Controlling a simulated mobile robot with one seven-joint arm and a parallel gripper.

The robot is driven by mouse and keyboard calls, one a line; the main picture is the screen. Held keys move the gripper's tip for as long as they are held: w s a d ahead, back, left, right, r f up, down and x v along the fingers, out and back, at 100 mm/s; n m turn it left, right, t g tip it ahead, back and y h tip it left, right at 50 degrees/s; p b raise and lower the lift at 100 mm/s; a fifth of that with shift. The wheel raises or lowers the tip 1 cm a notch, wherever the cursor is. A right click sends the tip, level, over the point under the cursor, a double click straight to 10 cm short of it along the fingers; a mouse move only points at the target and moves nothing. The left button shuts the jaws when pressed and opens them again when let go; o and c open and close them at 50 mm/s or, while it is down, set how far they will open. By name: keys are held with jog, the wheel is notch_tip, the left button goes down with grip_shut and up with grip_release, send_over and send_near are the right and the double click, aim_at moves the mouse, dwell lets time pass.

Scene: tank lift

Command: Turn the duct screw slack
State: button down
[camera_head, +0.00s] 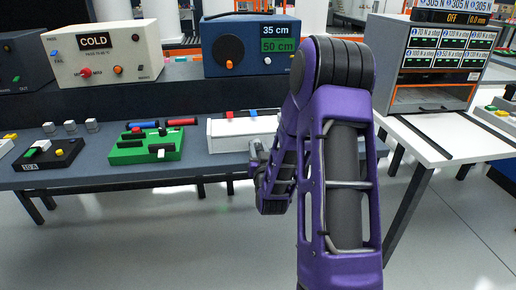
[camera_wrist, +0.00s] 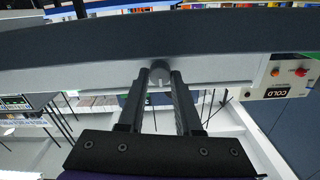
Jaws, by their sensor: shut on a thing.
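A round grey knob, which appears to be the duct screw (camera_wrist: 160,72), shows in the wrist view on a pale face below a dark band. My gripper (camera_wrist: 160,80) has its two dark fingers on either side of the knob, shut on it at the fingertips. In the head view my gripper (camera_head: 257,158) is at the front of the long white box (camera_head: 228,136), which has red and blue pieces on top. The screw is hidden there by my gripper and arm.
A green block with black sliders (camera_head: 145,147) stands left of the white box on the grey bench (camera_head: 195,170). The COLD box (camera_head: 104,52) and the blue display box (camera_head: 250,46) stand behind. A white table (camera_head: 440,140) is at right.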

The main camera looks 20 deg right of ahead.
jog(key=shift+r, duration=0.1)
jog(key=c, duration=0.6)
grip_release()
jog(key=shift+s, duration=0.1)
